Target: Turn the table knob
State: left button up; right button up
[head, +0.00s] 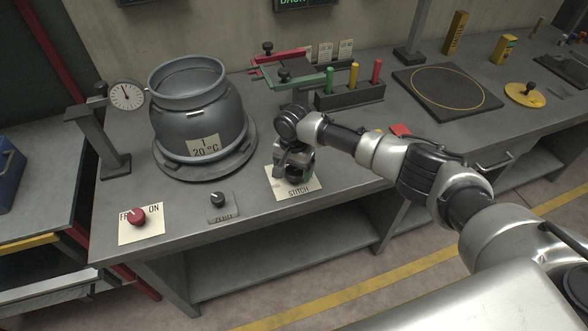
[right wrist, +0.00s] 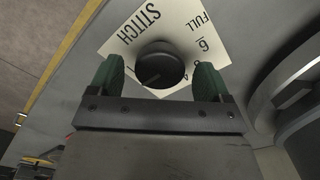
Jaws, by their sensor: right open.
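A dark round knob (right wrist: 160,64) sits on a cream plate (right wrist: 128,38) marked STITCH, FULL and numbers, in the right wrist view. My right gripper (right wrist: 159,78) is open, with one green-padded finger on each side of the knob. I cannot tell whether the fingers touch it. In the head view the STITCH plate (head: 302,188) lies near the table's front edge, and my right gripper (head: 293,170) is over it and hides the knob.
A grey pot-shaped vessel (head: 200,110) on a round base stands left of the gripper, with a dial gauge (head: 127,95) beside it. A block (head: 350,95) with coloured handles stands behind. A black board (head: 447,91) lies to the right. The table's front edge is close.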

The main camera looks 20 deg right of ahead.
jog(key=shift+f, duration=0.6)
jog(key=c, duration=0.9)
